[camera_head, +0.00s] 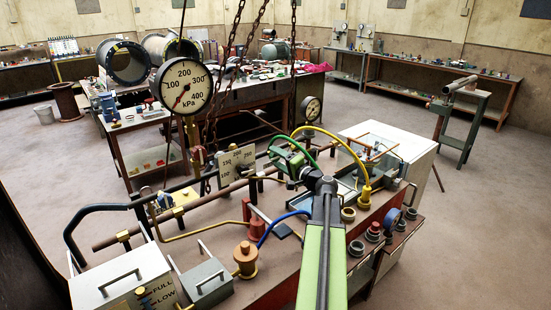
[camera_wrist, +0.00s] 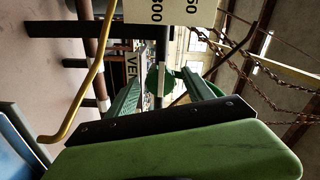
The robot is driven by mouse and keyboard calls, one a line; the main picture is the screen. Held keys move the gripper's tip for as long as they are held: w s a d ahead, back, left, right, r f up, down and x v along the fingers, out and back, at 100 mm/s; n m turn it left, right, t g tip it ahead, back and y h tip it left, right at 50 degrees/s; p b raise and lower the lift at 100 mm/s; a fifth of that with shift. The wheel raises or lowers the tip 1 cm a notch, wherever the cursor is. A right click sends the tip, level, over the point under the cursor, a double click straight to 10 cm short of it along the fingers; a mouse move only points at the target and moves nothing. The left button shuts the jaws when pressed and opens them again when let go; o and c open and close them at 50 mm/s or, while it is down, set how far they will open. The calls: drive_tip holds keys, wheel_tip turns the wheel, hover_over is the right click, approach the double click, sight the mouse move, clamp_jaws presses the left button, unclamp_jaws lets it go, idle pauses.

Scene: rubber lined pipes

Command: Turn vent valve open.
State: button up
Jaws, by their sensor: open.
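A round green part (camera_wrist: 154,78), perhaps the vent valve's handle, sits between and beyond the two green fingers. My gripper (camera_wrist: 163,76) is open, its fingers spread on either side of a dark upright bar. I cannot tell whether they touch anything. In the head view my gripper (camera_head: 284,160) is over the middle of the pipe bench, by the green and yellow hoses, and hides the valve.
A large pressure gauge (camera_head: 185,87) stands at left, with a square gauge plate (camera_head: 237,168) near my gripper. Chains (camera_head: 232,50) hang behind. A yellow hose (camera_head: 345,146) arches at right, a blue hose (camera_head: 278,225) lies below. A black curved handle (camera_head: 90,215) is at left.

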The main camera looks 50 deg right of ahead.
drive_tip(key=s+a, duration=0.1)
drive_tip(key=s, duration=1.5)
drive_tip(key=shift+a, duration=0.4)
drive_tip(key=shift+w+r, duration=0.1)
